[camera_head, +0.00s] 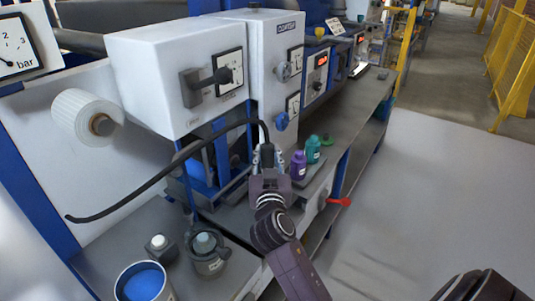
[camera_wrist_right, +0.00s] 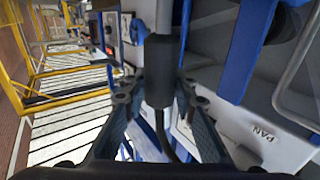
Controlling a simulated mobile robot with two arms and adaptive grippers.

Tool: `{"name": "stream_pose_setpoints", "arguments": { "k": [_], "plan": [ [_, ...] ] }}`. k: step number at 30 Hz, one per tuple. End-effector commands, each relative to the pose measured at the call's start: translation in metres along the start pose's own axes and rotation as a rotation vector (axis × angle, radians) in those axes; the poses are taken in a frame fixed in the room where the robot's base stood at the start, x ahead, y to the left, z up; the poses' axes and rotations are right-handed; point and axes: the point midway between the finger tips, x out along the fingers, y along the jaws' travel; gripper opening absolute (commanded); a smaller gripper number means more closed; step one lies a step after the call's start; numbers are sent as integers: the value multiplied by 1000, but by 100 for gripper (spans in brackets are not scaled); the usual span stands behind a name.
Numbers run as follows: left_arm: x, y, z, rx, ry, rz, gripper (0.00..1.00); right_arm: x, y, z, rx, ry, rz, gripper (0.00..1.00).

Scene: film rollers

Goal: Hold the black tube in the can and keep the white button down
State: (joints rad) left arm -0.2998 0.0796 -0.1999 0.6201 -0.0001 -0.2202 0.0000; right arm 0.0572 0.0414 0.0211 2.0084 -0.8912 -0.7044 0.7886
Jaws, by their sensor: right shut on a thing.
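The black tube (camera_head: 165,178) hangs in a long curve, its free end low at the left and its thick end (camera_head: 267,153) at my right gripper (camera_head: 268,160). In the right wrist view, the gripper (camera_wrist_right: 158,98) is shut on this dark cylindrical end (camera_wrist_right: 159,65), with thinner hose running on from it. The can (camera_head: 122,275) with blue contents stands at the bottom left; the tube's free end is above and left of it, apart from it. The white button (camera_head: 157,241) sits on a small grey box behind the can, with nothing touching it. My left gripper is not in view.
A grey lidded pot (camera_head: 207,254) stands right of the button box. Purple (camera_head: 298,167) and teal (camera_head: 313,150) bottles stand close right of my right gripper. A red-handled lever (camera_head: 340,202) sticks out at the bench edge. White machine housings (camera_head: 165,75) rise behind.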

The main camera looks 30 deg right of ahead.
Motion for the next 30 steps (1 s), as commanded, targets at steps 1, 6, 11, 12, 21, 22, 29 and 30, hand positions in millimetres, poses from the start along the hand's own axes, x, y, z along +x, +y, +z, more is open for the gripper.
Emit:
{"name": "stream_pose_setpoints", "arguments": {
  "k": [1,6,11,12,21,22,29,30],
  "plan": [
    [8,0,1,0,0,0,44,0,0,7,1,3,0,0],
    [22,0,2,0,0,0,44,0,0,21,0,3,0,0],
    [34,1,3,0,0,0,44,-1,0,33,1,3,-1,0],
    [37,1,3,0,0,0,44,-1,0,36,1,3,-1,0],
    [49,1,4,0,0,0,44,-1,0,48,0,3,0,0],
    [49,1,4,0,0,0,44,-1,0,48,0,3,0,0],
    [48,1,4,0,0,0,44,-1,0,48,0,3,0,0],
    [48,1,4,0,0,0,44,-1,0,48,0,3,0,0]
  ]
}}
